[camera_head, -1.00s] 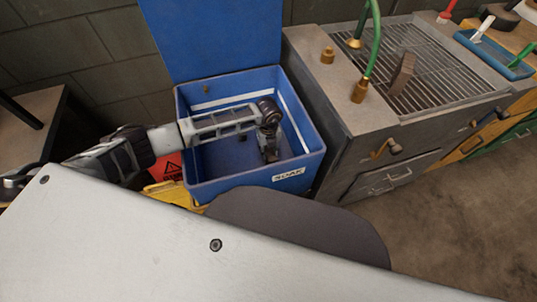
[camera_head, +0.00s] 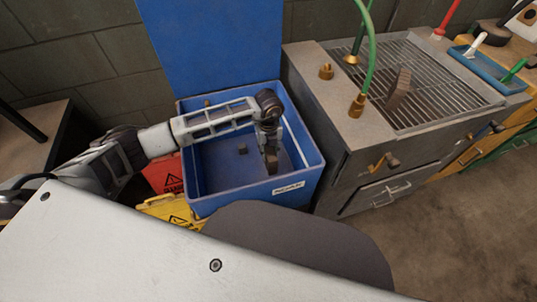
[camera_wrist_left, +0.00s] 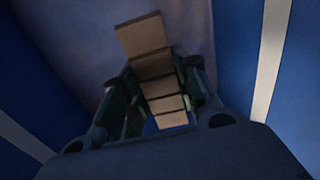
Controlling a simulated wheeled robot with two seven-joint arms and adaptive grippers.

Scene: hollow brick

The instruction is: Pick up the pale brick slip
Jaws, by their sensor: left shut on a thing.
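My left gripper (camera_head: 270,148) is inside the blue bin (camera_head: 250,190), pointing down. In the left wrist view the gripper (camera_wrist_left: 155,95) is shut on a pale tan brick slip (camera_wrist_left: 143,37), which shows as a row of flat segments between the fingers, one end reaching beyond them. In the head view the slip (camera_head: 271,164) shows small and brownish below the fingers. I cannot tell how far it is above the bin floor. My right gripper is not in view.
The blue bin has high walls close around the gripper and an upright lid (camera_head: 215,45). A small dark block (camera_head: 243,149) lies on its floor. To the right stands a grey bench (camera_head: 345,130) with a grate (camera_head: 430,85), taps and a brown brick (camera_head: 400,88).

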